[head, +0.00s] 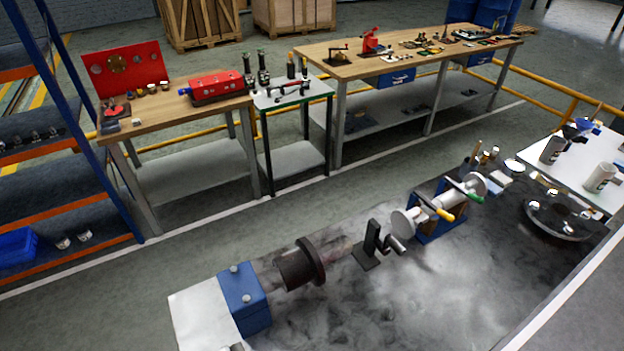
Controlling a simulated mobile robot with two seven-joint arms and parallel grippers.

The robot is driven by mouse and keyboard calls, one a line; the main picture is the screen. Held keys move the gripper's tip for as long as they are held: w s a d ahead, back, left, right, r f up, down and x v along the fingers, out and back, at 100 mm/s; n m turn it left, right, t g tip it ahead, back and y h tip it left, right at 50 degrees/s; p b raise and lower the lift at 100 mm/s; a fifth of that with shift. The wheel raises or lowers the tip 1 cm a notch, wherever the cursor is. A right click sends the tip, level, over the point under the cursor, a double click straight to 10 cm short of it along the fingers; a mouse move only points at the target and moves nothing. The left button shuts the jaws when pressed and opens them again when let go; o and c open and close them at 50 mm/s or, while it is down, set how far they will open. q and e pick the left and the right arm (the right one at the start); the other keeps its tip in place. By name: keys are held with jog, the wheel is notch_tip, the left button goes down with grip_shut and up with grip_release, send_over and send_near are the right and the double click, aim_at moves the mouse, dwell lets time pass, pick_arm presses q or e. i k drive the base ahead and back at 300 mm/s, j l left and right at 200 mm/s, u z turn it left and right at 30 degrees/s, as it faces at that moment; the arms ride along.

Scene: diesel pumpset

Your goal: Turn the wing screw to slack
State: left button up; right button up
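Neither of my grippers is in view. I cannot make out a wing screw for certain at this size. On the grey-black stained surface in the foreground stands a blue box-shaped block (244,298) with small pale knobs on top. To its right is a dark flanged cylinder (301,264), then a small black upright stand (371,246) with a grey cylinder beside it. Further right, a blue cradle (437,232) carries a pale shaft with white discs (402,223) and one yellow and one green handle (464,191).
A round dark tray (560,217) and a white table with mugs (598,178) are at right. Wooden benches with red parts (215,86) and tools stand behind, across open floor (200,245). A blue-orange shelf rack (60,180) is at left.

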aim_at(291, 254)
jog(key=j+z, duration=0.1)
jog(key=j, duration=0.2)
jog(key=i+j+u, duration=0.1)
jog(key=i+u, duration=0.15)
jog(key=u, duration=0.15)
jog(key=i+u, duration=0.25)
jog(key=u, duration=0.2)
